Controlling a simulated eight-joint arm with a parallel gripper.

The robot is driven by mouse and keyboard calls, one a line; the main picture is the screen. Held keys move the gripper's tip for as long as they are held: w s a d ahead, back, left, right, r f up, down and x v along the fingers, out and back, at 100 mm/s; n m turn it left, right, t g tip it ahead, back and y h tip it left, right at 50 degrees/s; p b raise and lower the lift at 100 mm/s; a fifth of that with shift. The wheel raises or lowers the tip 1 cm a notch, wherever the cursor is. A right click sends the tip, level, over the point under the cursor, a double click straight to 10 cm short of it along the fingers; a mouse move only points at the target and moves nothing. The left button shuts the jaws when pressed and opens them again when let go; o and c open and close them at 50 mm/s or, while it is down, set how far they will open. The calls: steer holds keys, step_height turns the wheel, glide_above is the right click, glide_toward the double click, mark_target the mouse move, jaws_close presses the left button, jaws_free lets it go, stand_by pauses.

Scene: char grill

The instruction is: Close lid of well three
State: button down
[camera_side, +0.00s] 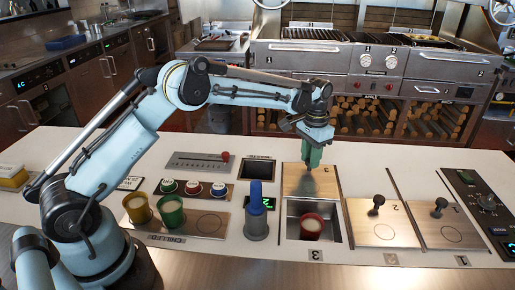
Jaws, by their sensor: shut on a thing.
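Well three (294,210) is a sunken metal compartment marked 3 on the counter, and it is open. A red cup (312,226) with pale contents stands upright inside it. The lid of well three (293,180) is a flat tan metal plate lying behind the opening, at its far edge. My gripper (312,166) points down over the lid and is shut on its knob, which the fingers mostly hide.
Lids two (375,232) and one (460,234), with black knobs, cover the wells to the right. Yellow (138,210) and green (172,214) cups stand further left. A grill stands behind.

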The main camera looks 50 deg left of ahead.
steer(key=shift+d, duration=0.1)
glide_above(315, 190)
steer(key=s+d, duration=0.3)
steer(key=s, duration=0.2)
steer(key=shift+w+d, duration=0.1)
steer(key=shift+d, duration=0.1)
steer(key=c, duration=0.8)
jaws_free()
steer(key=shift+a, duration=0.1)
steer(key=shift+c, duration=0.2)
step_height(315, 190, up, 12)
steer(key=shift+r, duration=0.1)
steer(key=s+a+n+t, duration=0.1)
steer(key=s+a+t, duration=0.2)
steer(key=s+a, duration=0.2)
steer(key=s+a+f+t, duration=0.1)
steer(key=s+a+t, duration=0.3)
steer(key=s, duration=0.6)
steer(key=shift+s+a+n, duration=0.35)
steer(key=shift+a+n, duration=0.05)
steer(key=shift+a, duration=0.35)
